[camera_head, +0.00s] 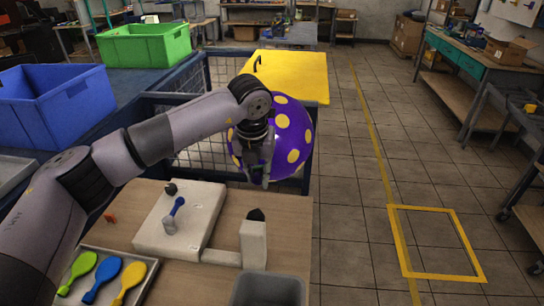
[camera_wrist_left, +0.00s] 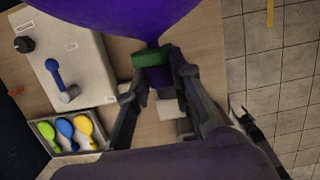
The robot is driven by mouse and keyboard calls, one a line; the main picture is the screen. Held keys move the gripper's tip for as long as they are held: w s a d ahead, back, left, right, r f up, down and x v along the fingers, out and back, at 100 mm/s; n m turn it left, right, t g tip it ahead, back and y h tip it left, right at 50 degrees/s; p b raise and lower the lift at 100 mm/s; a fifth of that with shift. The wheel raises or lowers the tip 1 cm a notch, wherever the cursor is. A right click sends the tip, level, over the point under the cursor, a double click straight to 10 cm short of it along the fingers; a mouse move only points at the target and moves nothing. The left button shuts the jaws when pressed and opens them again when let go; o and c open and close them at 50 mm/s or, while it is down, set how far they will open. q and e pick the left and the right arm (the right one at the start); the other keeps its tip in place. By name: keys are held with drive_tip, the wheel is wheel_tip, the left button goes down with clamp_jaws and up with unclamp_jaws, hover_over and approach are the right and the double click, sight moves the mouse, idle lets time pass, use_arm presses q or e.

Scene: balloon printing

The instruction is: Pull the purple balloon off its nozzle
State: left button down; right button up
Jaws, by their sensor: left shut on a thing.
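The inflated purple balloon (camera_head: 291,138) with yellow dots is in the head view, partly behind my left arm. It also fills the top of the left wrist view (camera_wrist_left: 115,8). My left gripper (camera_head: 258,182) is shut on its neck, where a green clip or band (camera_wrist_left: 147,58) sits. A little purple neck shows below the clip. The nozzle is a pale post with a black tip (camera_head: 256,214) on the table. Its tip shows bare below the gripper, with a gap in the head view.
A white box (camera_head: 180,217) with a blue lever (camera_head: 178,206) stands left of the post. A tray (camera_head: 147,267) of blue, green and yellow flat balloons lies at the front left, a grey bin (camera_head: 268,290) at the front. A yellow board (camera_head: 292,75) is behind the balloon.

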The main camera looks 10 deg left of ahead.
use_arm(q)
drive_tip(key=shift+r+p, duration=1.7)
drive_tip(key=shift+r, duration=2.4)
